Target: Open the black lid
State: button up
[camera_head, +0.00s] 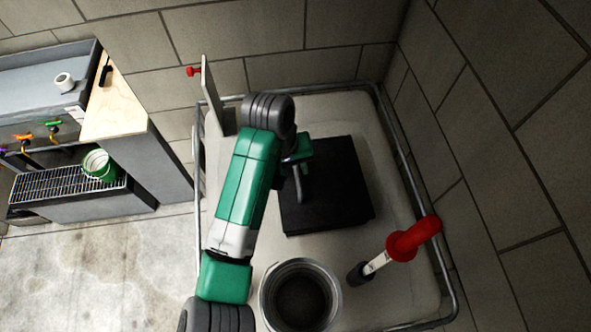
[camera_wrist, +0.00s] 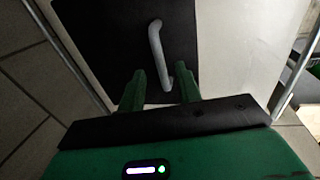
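The black lid (camera_head: 341,190) is a dark square plate lying flat on the pale tank top (camera_head: 240,160) in the head view. It also shows in the wrist view (camera_wrist: 100,40). A grey bar handle (camera_wrist: 156,48) stands on the lid. In the head view the handle (camera_head: 298,184) is partly covered by my arm. My gripper (camera_wrist: 160,82) is open, with its two green fingers apart and the near end of the handle between them in the picture. I cannot tell whether either finger touches the handle.
A round metal-rimmed opening (camera_head: 301,296) and a red-handled valve (camera_head: 407,243) are at the front of the tank top. A metal rail (camera_head: 408,180) runs around its edge. A bench (camera_head: 113,105) and a green-and-white bucket (camera_head: 98,165) stand at left.

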aim_at(297, 177)
jog(key=shift+d+f, duration=0.15)
jog(key=shift+f, duration=0.6)
jog(key=shift+d+f, duration=0.15)
jog(key=shift+f, duration=0.6)
jog(key=shift+w, duration=0.1)
jog(key=shift+c, duration=0.2)
grip_shut()
